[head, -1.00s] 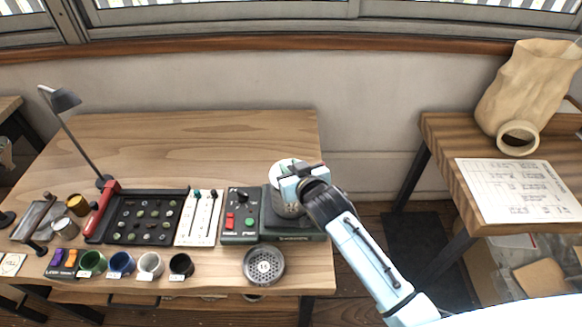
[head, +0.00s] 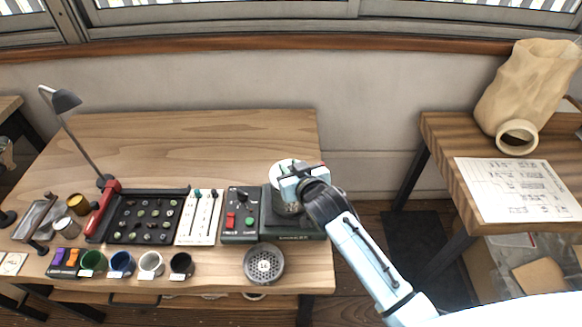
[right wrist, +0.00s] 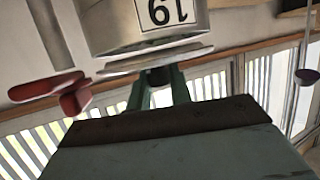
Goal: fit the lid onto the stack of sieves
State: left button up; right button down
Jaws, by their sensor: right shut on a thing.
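The stack of sieves (head: 284,207) is a metal cylinder on the dark green shaker (head: 293,230) at the table's right end. The right wrist view shows its side (right wrist: 145,28) upside down, with a number label. The lid (right wrist: 160,61) is a thin metal disc with a dark knob. My right gripper (right wrist: 158,90) is shut on that knob. The lid lies at the stack's rim; I cannot tell if it is fully seated. In the head view my right gripper (head: 301,184) covers part of the stack's top. My left gripper is not in view.
A round perforated sieve (head: 263,264) lies in front of the shaker. The table's back is clear.

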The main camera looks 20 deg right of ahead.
jog(key=shift+r, duration=0.1)
jog(key=shift+f, duration=0.65)
dwell(0.5)
jog(key=c, duration=1.5)
grip_release()
jog(key=shift+c, duration=0.2)
jog(key=shift+p+v, duration=0.65)
jog(key=shift+v, duration=0.2)
jog(key=p+v, duration=0.3)
jog(key=v, duration=0.1)
jog(key=shift+r, duration=0.1)
jog(key=p+v, duration=0.4)
jog(key=v, duration=0.1)
jog(key=shift+s, duration=0.2)
